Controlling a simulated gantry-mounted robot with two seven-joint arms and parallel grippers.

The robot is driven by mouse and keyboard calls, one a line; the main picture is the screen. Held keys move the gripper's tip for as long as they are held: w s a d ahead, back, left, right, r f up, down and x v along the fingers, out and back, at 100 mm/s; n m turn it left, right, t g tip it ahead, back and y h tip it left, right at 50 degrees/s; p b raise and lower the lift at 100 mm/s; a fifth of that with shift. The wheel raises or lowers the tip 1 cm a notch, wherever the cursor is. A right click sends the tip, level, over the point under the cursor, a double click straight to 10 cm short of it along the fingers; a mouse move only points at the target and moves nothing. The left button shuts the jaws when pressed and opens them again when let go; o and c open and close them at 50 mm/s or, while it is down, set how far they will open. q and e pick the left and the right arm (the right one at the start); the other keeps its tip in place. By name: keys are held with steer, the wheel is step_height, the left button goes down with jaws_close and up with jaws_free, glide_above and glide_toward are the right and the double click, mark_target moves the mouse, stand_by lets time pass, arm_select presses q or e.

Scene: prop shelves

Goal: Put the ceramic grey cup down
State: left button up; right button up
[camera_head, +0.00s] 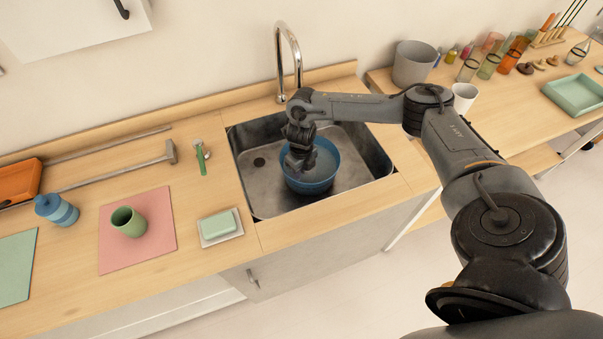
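My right gripper (297,163) points down over the blue bowl (322,183), which sits in the metal sink. Its fingertips are dark and small against the bowl, so I cannot tell whether they are open or shut. No grey cup shows clearly in the gripper; anything between the fingers is hidden. A pale grey-white cup (464,97) stands upright at the near left of the right-hand table, just behind my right arm. I cannot tell whether it is the ceramic grey cup. My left gripper is not in view.
A tap (289,50) rises behind the sink (258,183). A green cup (127,222) stands on a pink mat (159,258), beside a soap dish (221,239) and blue jar (57,210). A large grey pot (413,66) and a green tray (577,95) are at right.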

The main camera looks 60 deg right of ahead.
step_height(320, 180, up, 9)
steer(key=shift+r+p, duration=0.2)
steer(key=shift+p, duration=1)
steer(key=shift+r, duration=0.2)
